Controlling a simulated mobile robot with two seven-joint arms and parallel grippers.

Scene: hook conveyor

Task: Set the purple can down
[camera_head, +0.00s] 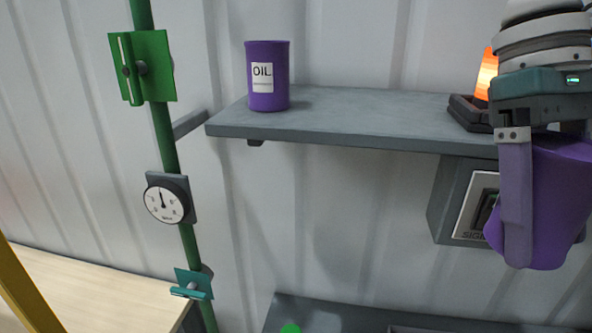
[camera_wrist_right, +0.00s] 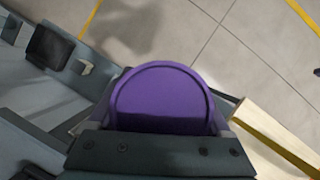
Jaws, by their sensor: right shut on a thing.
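My right gripper (camera_head: 548,240) is shut on a purple can (camera_head: 562,185) at the right edge of the head view. It holds the can in the air in front of the shelf's right end, slightly tilted, and one finger covers part of it. In the right wrist view the round end of the held can (camera_wrist_right: 165,97) shows between the jaws. Another purple can (camera_head: 268,85), with a white OIL label, stands upright on the grey shelf (camera_head: 370,120) near its left end. My left gripper is not in view.
An orange beacon (camera_head: 487,76) on a dark base stands on the shelf's right part. A grey box with a sign (camera_head: 478,207) sits under the shelf. A green pipe (camera_head: 164,135) with a gauge (camera_head: 163,204) runs at left. The shelf's middle is clear.

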